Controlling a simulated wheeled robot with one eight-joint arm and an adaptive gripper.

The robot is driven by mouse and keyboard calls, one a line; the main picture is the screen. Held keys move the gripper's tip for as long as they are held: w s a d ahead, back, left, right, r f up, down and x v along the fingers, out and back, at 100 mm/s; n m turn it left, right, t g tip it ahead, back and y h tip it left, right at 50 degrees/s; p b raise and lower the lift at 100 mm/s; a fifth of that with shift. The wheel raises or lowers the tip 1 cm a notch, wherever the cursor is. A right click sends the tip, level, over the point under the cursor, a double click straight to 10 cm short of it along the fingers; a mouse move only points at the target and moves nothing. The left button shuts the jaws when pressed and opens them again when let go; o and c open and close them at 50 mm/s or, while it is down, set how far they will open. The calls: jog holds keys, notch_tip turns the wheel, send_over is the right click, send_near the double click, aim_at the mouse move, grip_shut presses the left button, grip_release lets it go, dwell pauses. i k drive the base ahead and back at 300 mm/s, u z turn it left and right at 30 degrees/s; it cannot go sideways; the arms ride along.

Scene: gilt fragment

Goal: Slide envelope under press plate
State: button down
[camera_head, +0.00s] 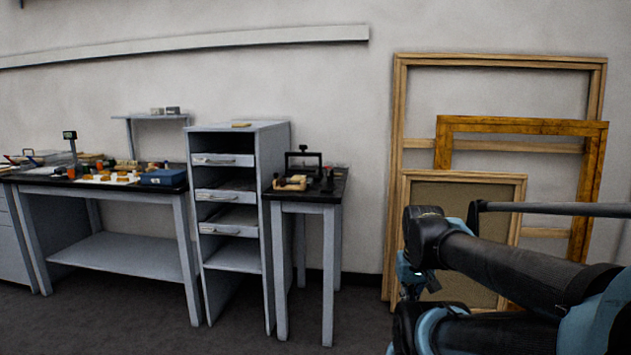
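A small black press (303,163) with a top bar and a knob stands on a narrow side table to the right of the drawer unit. Its plate and any gap under it are too small to make out. A small flat tan piece (241,125) lies on top of the drawer unit; I cannot tell whether it is the envelope. No other envelope is clear. My folded arm fills the lower right, well apart from the press. I cannot make out my gripper's fingers.
The narrow table (307,197) also holds a tan block (290,184) and dark small items. The grey drawer unit (273,150) stands beside it. A cluttered workbench (120,188) is at left. Wooden frames (399,150) lean on the wall at right. The front floor is clear.

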aim_at(297, 179)
jog(key=z, duration=0.05)
jog(key=i, duration=1)
